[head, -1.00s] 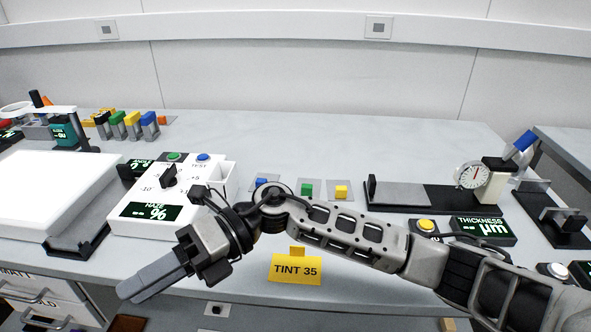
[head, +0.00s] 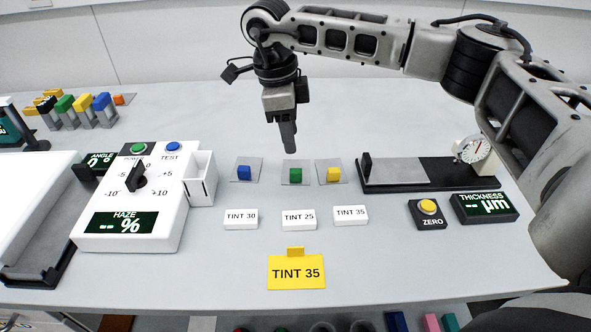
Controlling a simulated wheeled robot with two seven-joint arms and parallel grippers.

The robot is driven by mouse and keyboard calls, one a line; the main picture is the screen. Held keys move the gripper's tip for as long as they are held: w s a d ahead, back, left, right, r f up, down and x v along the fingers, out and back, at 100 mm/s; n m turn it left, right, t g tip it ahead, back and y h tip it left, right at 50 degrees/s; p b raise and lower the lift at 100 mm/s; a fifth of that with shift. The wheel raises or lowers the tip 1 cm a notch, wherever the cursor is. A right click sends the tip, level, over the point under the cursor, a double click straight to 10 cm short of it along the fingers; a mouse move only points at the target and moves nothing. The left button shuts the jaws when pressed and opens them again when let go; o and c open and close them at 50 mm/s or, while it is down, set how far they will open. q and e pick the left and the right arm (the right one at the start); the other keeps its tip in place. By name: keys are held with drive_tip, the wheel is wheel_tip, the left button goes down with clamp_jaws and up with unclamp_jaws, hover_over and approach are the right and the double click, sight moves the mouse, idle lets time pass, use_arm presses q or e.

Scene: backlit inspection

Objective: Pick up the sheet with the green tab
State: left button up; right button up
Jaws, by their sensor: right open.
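The sheet with the green tab (head: 287,167) is a small thin grey square lying flat on the table, its green block (head: 295,176) at the front edge. It lies between a like sheet with a blue tab (head: 245,172) on the left and one with a yellow tab (head: 334,174) on the right. My right gripper (head: 289,147) points straight down above the green-tab sheet. It is open and empty; its fingers overlap one another from this angle. Its exact height over the sheet is hard to tell. My left gripper is out of view.
White cards reading TINT 30 (head: 241,219), TINT 25 (head: 299,220) and TINT 35 (head: 350,215) lie in front. A yellow TINT 35 sign (head: 296,272) is nearer. The haze meter (head: 137,205) stands left, the thickness gauge (head: 430,174) right.

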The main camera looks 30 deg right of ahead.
sight(296, 171)
drive_tip(key=f, duration=0.3)
drive_tip(key=f+p, duration=0.1)
drive_tip(key=f, duration=0.4)
drive_tip(key=shift+s+d+f, duration=0.35)
clamp_jaws()
